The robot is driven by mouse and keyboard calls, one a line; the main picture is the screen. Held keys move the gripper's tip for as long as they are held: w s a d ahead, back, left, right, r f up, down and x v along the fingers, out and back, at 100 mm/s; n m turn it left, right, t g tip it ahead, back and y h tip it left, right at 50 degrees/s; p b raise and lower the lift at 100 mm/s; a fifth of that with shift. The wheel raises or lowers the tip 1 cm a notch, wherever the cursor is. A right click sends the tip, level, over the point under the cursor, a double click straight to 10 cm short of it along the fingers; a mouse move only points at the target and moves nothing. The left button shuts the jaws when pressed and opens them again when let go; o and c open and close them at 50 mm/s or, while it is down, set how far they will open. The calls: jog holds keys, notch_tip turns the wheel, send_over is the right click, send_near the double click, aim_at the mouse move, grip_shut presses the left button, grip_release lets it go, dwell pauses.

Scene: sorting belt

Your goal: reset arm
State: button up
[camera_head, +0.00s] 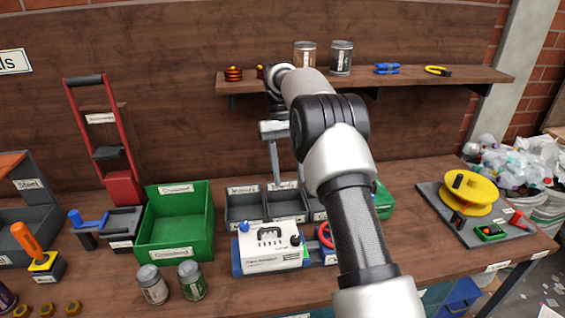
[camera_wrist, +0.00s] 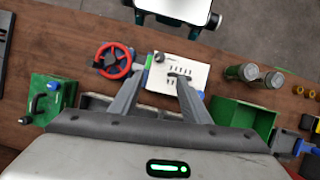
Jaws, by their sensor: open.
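My gripper (camera_head: 285,186) is raised above the workbench (camera_head: 110,255), in front of the back wall, with its fingers pointing down. In the wrist view my gripper (camera_wrist: 155,85) shows two grey fingers spread apart with nothing between them. Below them is a white box (camera_head: 272,247) with a row of dark marks and a blue knob; it also shows in the wrist view (camera_wrist: 180,75). The fingers are apart from the box. My arm hides part of the bench behind and right of the box.
A green crate (camera_head: 152,237) stands left of the grey bins (camera_head: 243,205), with two cans (camera_head: 191,281) in front. A red handwheel (camera_wrist: 113,60) is beside the white box. A shelf (camera_head: 440,80) with cans and tools is behind my arm. A yellow spool (camera_head: 470,193) sits at right.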

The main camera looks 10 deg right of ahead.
jog(key=s+r+t+p, duration=0.1)
jog(key=s+r+t, duration=0.2)
jog(key=s+r, duration=0.5)
jog(key=s+r+t+p, duration=0.1)
jog(key=s+r+t, duration=0.1)
jog(key=s+r, duration=0.6)
jog(key=s+m+t, duration=0.1)
jog(key=s+t, duration=0.4)
jog(key=s, duration=1.1)
jog(key=shift+d+f+y+p, duration=0.3)
jog(key=shift+d+f+p, duration=0.15)
jog(key=c, duration=0.3)
